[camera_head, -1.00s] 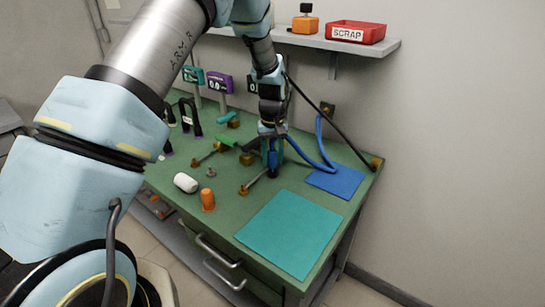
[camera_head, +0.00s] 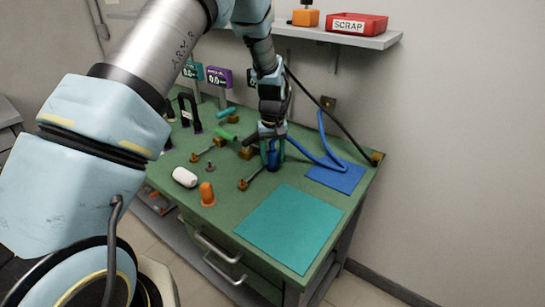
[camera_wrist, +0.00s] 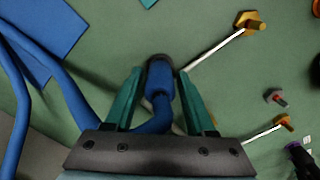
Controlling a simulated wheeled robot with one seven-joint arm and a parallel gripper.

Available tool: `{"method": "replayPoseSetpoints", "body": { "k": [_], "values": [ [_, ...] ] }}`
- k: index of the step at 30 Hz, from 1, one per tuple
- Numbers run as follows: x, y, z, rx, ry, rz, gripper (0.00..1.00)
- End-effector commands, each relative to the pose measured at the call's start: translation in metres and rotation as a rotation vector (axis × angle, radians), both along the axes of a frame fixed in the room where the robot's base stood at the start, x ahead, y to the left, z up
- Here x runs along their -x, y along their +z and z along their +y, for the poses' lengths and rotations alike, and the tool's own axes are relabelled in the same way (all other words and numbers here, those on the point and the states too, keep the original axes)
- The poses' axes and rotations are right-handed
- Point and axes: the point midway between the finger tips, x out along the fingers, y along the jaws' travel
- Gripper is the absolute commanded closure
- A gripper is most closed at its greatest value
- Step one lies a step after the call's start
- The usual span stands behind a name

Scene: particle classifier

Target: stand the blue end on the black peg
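The blue end (camera_head: 272,160) of the blue hose stands roughly upright between the teal fingers of my gripper (camera_head: 273,155), low over the green bench. In the wrist view, the blue end (camera_wrist: 160,77) shows between the fingertips of my gripper (camera_wrist: 160,85), with narrow gaps on both sides, so my gripper looks open around it. A dark rim shows at the far tip of the blue end. The black peg is hidden beneath the blue end, and how deeply they are seated cannot be seen.
The blue hose (camera_head: 322,135) loops right toward the wall, over a blue mat (camera_head: 335,180). A teal mat (camera_head: 290,228) lies clear in front. A rod with brass ends (camera_head: 256,178) lies close to the gripper. A white cylinder (camera_head: 185,177) and an orange piece (camera_head: 207,194) stand left.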

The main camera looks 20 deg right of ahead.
Motion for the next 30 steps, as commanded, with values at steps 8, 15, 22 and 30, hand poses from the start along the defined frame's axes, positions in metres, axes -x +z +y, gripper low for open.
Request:
{"method": "replayPoseSetpoints", "body": {
  "k": [8,15,22,30],
  "values": [
    [0.000,0.000,0.000,0.000,0.000,0.000,0.19],
    [0.000,0.002,0.000,0.000,0.000,-0.001,0.19],
    [-0.001,0.033,-0.001,0.004,0.000,-0.004,0.19],
    [0.000,0.084,-0.001,0.003,0.000,-0.003,0.19]
  ]
}}
